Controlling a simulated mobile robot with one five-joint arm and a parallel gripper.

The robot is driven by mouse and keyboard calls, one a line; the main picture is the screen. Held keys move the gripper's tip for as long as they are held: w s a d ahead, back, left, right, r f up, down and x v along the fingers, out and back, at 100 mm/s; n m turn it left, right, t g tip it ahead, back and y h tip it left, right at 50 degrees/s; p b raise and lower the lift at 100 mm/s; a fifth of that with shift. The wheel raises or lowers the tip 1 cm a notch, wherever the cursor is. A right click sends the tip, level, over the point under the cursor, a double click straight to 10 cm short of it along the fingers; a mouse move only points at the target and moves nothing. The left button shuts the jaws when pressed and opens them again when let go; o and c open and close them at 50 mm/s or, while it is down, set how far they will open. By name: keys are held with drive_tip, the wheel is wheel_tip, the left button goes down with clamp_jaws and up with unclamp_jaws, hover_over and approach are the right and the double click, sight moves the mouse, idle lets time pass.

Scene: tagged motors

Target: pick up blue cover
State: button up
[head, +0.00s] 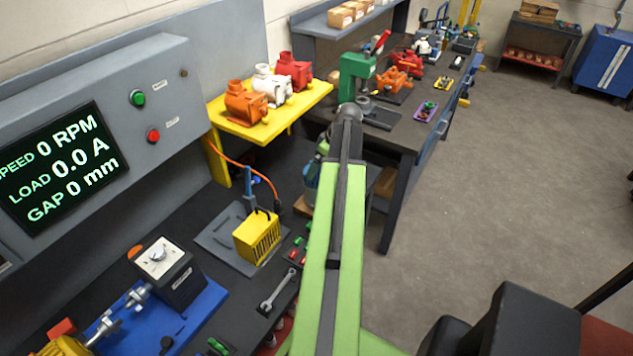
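I cannot make out a part that is clearly a blue cover. Blue things in view are a flat blue base plate (190,322) under a motor rig on the near bench and a small upright blue piece (250,184) behind a yellow ribbed box (258,238). My green arm reaches forward from the bottom middle. My gripper (348,108) is at its far end, in front of the far workbench, near a green press (355,75). It is small and seen from behind, so its fingers and anything in them are hidden.
Orange, white and red motors stand on a yellow shelf (318,92) left of my arm. The far workbench (405,135) carries orange and other parts. A wrench (278,289) lies on the near bench. A blue cabinet (607,62) stands back right. The grey floor (520,180) is clear.

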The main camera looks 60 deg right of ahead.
sight(316, 176)
drive_tip(key=b+x, duration=0.5)
drive_tip(key=shift+s+a+f, duration=0.2)
drive_tip(key=shift+a+f, duration=0.05)
drive_tip(key=shift+r, duration=0.2)
drive_tip(key=shift+c, duration=0.4)
drive_tip(key=c, duration=1.5)
drive_tip(key=shift+c, duration=0.2)
